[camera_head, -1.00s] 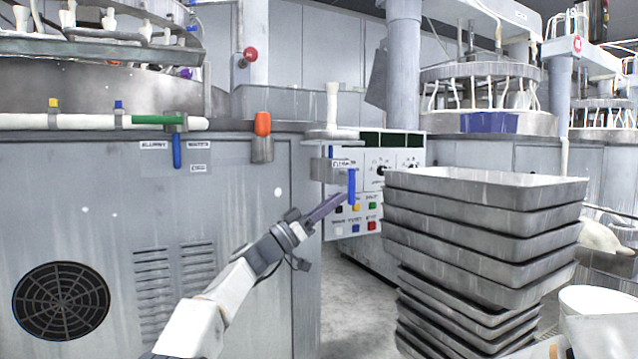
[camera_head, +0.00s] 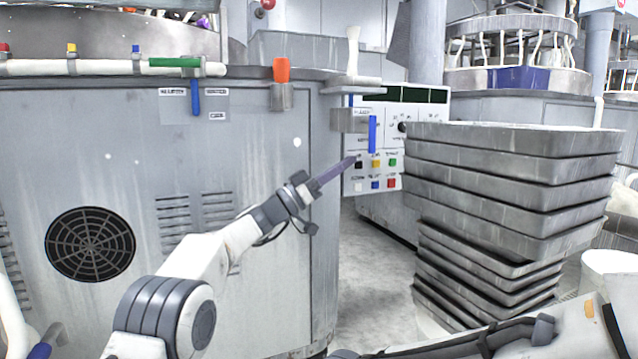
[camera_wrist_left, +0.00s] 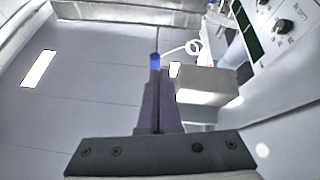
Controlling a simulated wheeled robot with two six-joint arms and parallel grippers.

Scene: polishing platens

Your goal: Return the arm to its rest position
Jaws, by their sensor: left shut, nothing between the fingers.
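My left arm (camera_head: 215,245) reaches up from the bottom left in the head view. Its gripper (camera_head: 348,162) points right and slightly up, with slim purple-grey fingers together and nothing between them. The fingertips appear just left of and below a blue handle (camera_head: 372,134) in front of the control panel. In the left wrist view the closed fingers (camera_wrist_left: 156,85) point away, and a blue end (camera_wrist_left: 155,61) shows just past their tips; whether they touch is unclear. Part of my right arm (camera_head: 585,330) shows at the bottom right; its finger state cannot be made out.
A tall stack of grey trays (camera_head: 510,190) stands right of my left gripper. The grey machine cabinet (camera_head: 130,150) is behind my left arm. A control panel (camera_head: 395,150) with coloured buttons lies beyond the fingertips. Grey floor (camera_head: 370,270) is open between cabinet and trays.

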